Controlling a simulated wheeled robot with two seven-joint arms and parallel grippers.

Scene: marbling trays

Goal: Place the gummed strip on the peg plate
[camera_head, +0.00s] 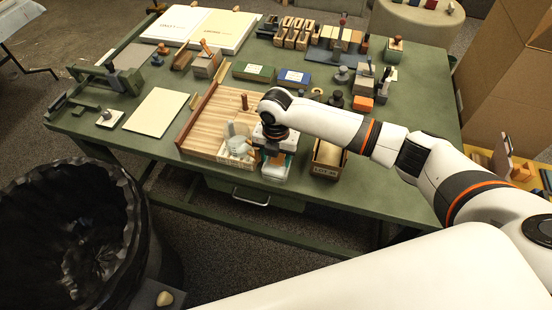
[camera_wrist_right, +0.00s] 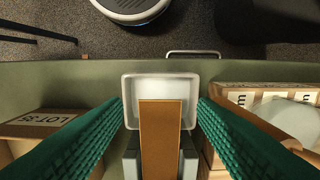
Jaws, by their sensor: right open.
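My right gripper (camera_head: 272,148) is over the front edge of the green table, above a small white tray (camera_head: 277,174). In the right wrist view its green ribbed fingers (camera_wrist_right: 160,118) are spread wide. A flat brown strip (camera_wrist_right: 160,138), which looks like the gummed strip, shows between them, with a gap on both sides. Its far end overlaps the white tray (camera_wrist_right: 187,79). I cannot pick out the peg plate for sure; an upright brown peg (camera_head: 244,101) stands at the wooden slatted tray (camera_head: 212,118). My left gripper is not in view.
A box marked LOT 35 (camera_head: 327,160) stands right of the gripper. Clear rounded items (camera_head: 237,140) sit close on its left. A cream sheet (camera_head: 157,111) lies farther left. Stamps and blocks crowd the back. A black-lined bin (camera_head: 75,225) stands before the table.

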